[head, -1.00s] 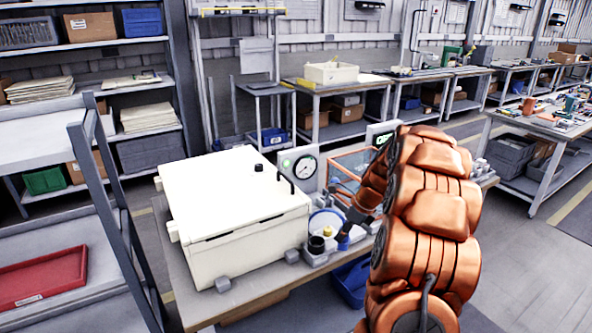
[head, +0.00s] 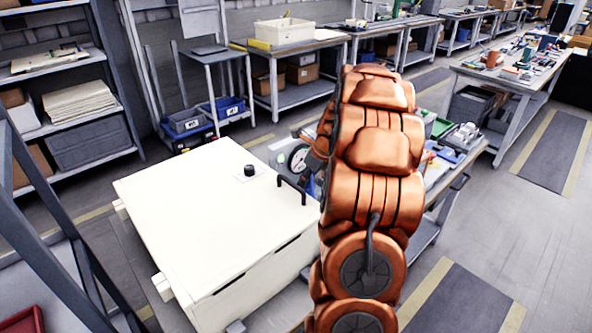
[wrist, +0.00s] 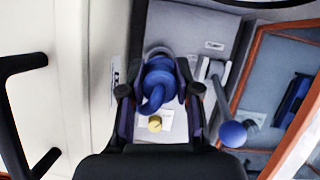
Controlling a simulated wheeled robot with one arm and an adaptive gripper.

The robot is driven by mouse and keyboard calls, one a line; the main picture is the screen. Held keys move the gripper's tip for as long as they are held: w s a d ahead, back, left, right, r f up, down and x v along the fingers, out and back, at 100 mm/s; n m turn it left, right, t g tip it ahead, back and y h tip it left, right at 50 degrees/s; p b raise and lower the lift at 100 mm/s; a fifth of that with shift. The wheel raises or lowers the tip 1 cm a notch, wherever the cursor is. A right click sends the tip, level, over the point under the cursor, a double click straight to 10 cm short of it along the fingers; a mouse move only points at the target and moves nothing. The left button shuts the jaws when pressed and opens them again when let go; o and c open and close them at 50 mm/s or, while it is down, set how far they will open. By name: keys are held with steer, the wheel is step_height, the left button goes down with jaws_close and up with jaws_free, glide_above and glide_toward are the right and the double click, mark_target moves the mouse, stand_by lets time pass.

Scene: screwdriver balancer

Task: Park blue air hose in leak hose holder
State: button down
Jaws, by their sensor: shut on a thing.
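In the wrist view my gripper (wrist: 158,92) has its two dark fingers on either side of the blue air hose (wrist: 160,82), shut on its blue, rounded end. A curled blue part of the hose shows between the fingers. Under it is a grey plate with a small yellow fitting (wrist: 155,124) and a white label. I cannot tell which part is the leak hose holder, or whether the hose touches the plate. In the head view my orange arm hides the gripper, the hose and that plate.
A large white box (head: 215,215) with a black handle (head: 291,189) stands left of my arm; the handle shows at the wrist view's left edge. A lever with a blue ball (wrist: 232,133) and an orange-framed case (wrist: 254,75) are to the right. A pressure gauge (head: 298,158) stands behind the box.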

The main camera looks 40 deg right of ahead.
mark_target(306, 190)
steer(key=shift+f+b, duration=1.65)
steer(key=shift+f, duration=0.8)
steer(key=shift+w+p, duration=0.1)
steer(key=shift+p, duration=0.35)
steer(key=shift+f, duration=1.95)
steer(key=c, duration=0.7)
jaws_free()
steer(key=shift+c, duration=0.2)
steer(key=v, duration=1.2)
steer(key=shift+r, duration=0.1)
